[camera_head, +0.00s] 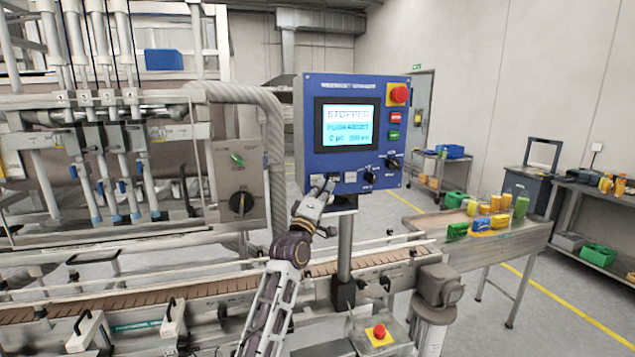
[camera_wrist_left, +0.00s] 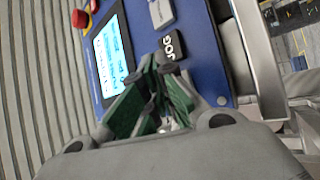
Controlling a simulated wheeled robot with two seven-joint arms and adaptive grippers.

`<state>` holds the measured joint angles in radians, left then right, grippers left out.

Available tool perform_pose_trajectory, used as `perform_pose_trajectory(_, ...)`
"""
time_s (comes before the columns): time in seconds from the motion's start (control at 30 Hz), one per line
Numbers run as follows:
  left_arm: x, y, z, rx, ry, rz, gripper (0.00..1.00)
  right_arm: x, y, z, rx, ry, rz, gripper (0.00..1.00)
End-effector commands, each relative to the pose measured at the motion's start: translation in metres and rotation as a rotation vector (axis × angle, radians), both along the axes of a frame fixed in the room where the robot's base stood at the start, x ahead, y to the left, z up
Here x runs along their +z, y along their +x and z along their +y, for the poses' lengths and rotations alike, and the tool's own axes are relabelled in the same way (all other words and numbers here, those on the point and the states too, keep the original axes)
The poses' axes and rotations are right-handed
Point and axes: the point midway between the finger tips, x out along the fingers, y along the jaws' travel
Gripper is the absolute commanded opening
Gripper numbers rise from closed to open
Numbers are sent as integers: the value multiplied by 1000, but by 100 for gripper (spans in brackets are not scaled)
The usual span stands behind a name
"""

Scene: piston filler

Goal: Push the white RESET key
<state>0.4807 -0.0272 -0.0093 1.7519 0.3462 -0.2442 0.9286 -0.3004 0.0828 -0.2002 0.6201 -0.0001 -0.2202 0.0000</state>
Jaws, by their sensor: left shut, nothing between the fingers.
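The blue control panel (camera_head: 298,130) stands on a post; its lit screen (camera_head: 348,126) reads STOPPED, with a line that looks like PUSH RESET. A pale key (camera_head: 350,177) sits on the panel's lower part; its label is unreadable. In the left wrist view a pale key (camera_wrist_left: 160,12) lies beside a black JOG key (camera_wrist_left: 172,46). I cannot tell for sure which key is RESET. My left gripper (camera_head: 331,181) is shut and empty at the panel's lower left; its fingertips (camera_wrist_left: 163,62) appear beside the JOG key and hide what is behind them. Contact cannot be told.
A red emergency button (camera_head: 398,94), red and green buttons, and dark knobs (camera_head: 371,177) share the panel. Below runs a conveyor (camera_head: 210,300) with rails. A filler with nozzles stands left. A table (camera_head: 510,243) with bottles and boxes stands right.

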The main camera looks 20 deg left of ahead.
Motion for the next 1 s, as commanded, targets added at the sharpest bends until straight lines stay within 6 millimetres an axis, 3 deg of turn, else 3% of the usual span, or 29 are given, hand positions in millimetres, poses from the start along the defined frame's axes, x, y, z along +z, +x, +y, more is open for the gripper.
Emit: perform_pose_trajectory(1.0, 0, 2, 1, 0, 0, 0, 0, 0, 0, 3, -2, 3, 0, 40)
